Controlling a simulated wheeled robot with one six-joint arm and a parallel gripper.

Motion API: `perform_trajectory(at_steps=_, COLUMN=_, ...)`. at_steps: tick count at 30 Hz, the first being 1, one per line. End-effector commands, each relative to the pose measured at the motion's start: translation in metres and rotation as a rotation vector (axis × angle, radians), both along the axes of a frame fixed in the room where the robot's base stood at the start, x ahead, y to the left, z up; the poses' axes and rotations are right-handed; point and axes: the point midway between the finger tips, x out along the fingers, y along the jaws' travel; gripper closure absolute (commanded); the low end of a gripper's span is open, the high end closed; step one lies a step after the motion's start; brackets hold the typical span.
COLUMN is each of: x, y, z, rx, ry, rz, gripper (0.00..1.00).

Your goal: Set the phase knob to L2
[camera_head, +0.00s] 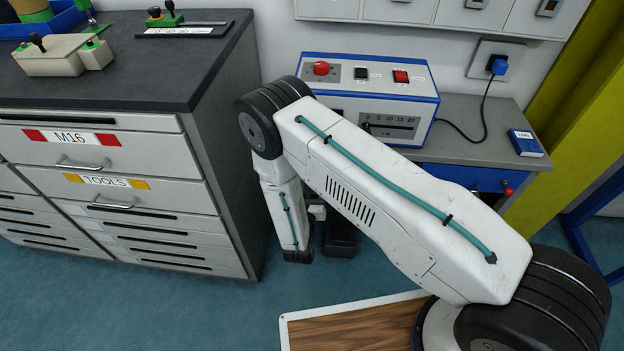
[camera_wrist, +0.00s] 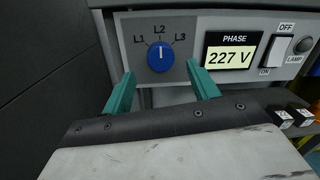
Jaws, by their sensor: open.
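The blue round phase knob (camera_wrist: 160,57) is on a grey panel plate, with labels L1, L2 and L3 arched above it. Its white pointer mark points up, toward L2. My gripper (camera_wrist: 160,72) is open in the wrist view, with one teal finger low on each side of the knob. I see no clear contact, and the depth gap cannot be told. A display (camera_wrist: 233,57) labelled PHASE reads 227 V. In the head view my arm hides the knob and fingers.
Right of the display are an ON/OFF rocker switch (camera_wrist: 274,53) and a lamp (camera_wrist: 304,45). Small black blocks (camera_wrist: 291,116) lie at lower right. A dark wall is close on the left. In the head view, a drawer cabinet (camera_head: 205,235) stands left and a control box (camera_head: 415,78) sits on the bench.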

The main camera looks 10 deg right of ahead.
Motion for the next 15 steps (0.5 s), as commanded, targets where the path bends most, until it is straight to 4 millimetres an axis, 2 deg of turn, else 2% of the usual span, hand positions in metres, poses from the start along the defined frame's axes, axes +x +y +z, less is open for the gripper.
perform_trajectory(at_steps=3, x=-0.018, y=0.007, z=-0.001, rx=-0.001, ry=0.000, rz=0.003, gripper=0.41)
perform_trajectory(at_steps=6, x=-0.028, y=0.010, z=-0.002, rx=0.000, ry=0.000, rz=0.003, gripper=0.41)
perform_trajectory(at_steps=15, x=-0.032, y=0.011, z=-0.002, rx=0.000, ry=-0.001, rz=0.000, gripper=0.41)
